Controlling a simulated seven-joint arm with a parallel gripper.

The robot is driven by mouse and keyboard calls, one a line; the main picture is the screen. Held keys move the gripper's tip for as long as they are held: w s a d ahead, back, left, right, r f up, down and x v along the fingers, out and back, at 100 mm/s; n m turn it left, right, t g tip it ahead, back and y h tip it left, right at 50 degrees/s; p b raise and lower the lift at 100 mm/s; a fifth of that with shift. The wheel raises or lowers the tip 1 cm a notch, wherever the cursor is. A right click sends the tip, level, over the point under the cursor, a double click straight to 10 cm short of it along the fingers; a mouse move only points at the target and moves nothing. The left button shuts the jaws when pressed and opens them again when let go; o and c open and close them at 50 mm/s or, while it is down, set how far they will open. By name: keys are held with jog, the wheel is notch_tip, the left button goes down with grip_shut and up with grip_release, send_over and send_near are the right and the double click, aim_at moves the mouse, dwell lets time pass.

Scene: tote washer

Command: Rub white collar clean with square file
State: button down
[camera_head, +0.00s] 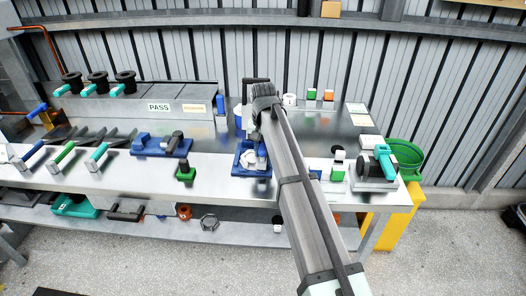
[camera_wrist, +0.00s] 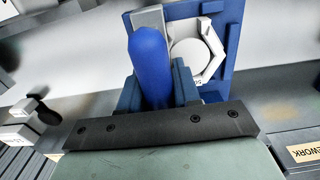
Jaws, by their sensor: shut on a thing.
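The white collar (camera_wrist: 213,67) sits in a blue fixture (camera_wrist: 229,22); in the head view the collar (camera_head: 249,159) shows on the same blue fixture (camera_head: 240,171) at the middle of the bench. My gripper (camera_wrist: 157,90) is shut on a tool with a rounded blue handle (camera_wrist: 150,62). A flat grey part (camera_wrist: 147,18) shows beyond the handle, beside the collar; I take this tool to be the square file. The handle hides part of the collar's left side, and I cannot tell whether the tool touches it. In the head view my arm hides most of the gripper.
Files with blue, green (camera_head: 64,153) and teal handles lie at the bench's left. A blue clamp block (camera_head: 161,145) and a green-based part (camera_head: 186,172) stand left of the fixture. A teal-and-grey machine (camera_head: 377,167) and a green bucket (camera_head: 406,158) are at the right.

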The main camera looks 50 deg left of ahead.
aim_at(262, 156)
jog(key=shift+s+d, duration=0.1)
dwell(0.3)
jog(key=shift+s+d, duration=1.35)
jog(key=shift+w+a, duration=0.1)
jog(key=shift+w+a, duration=1.4)
jog(key=shift+r, duration=0.2)
jog(key=shift+r, duration=3.35)
